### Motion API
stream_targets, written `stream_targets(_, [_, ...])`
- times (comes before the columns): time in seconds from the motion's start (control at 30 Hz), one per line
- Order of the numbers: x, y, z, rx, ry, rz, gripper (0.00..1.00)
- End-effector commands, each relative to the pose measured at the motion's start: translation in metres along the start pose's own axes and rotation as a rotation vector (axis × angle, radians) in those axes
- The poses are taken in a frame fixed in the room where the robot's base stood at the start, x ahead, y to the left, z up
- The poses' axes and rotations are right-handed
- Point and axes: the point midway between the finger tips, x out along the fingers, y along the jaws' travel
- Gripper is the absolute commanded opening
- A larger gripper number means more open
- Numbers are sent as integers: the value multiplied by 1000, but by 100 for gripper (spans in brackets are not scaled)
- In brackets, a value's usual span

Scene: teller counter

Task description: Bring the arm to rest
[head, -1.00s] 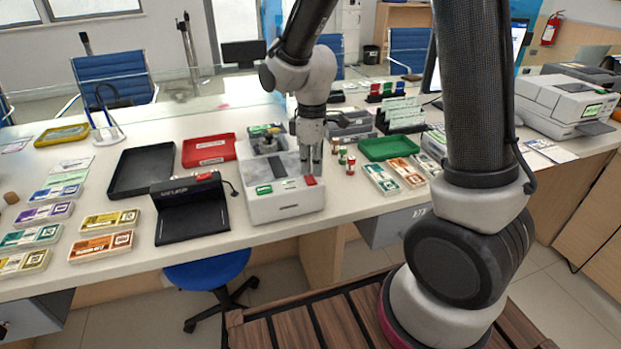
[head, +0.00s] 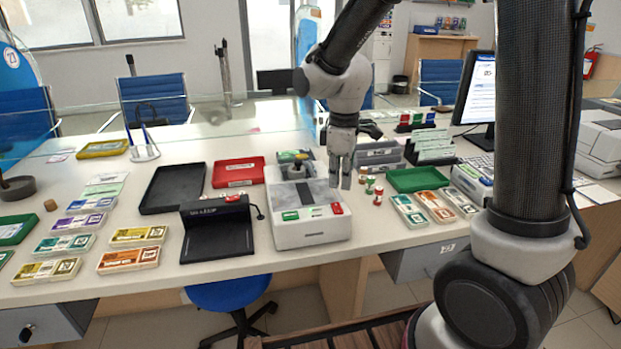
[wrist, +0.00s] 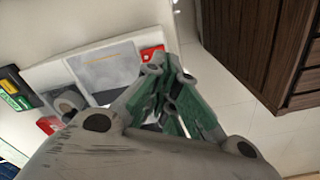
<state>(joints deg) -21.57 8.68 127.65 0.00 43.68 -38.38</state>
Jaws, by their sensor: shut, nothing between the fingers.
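My gripper (head: 340,180) hangs down from my arm at the right end of the white counter machine (head: 311,228). Its fingers are together with nothing between them. In the wrist view my gripper (wrist: 168,88) shows its green-lined fingers closed, with the white machine (wrist: 95,72) beyond and to the left. The machine has a green button and a red button (head: 337,209) on its front part. I cannot tell the exact height of the fingertips above the counter.
Several small coloured rolls (head: 378,195) stand just right of the machine. A green tray (head: 416,180) is farther right. A red tray (head: 238,172), a black tray (head: 172,188) and a black stand (head: 217,232) are to the left. A monitor (head: 476,85) stands at the back right.

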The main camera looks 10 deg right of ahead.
Motion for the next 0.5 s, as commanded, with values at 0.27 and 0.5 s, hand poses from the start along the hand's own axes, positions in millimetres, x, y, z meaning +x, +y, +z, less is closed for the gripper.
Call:
stream_targets(0.27, [5,-20,25,247,-70,-43,0])
stream_targets(0.5, [-46,-45,94,591,-28,-15,0])
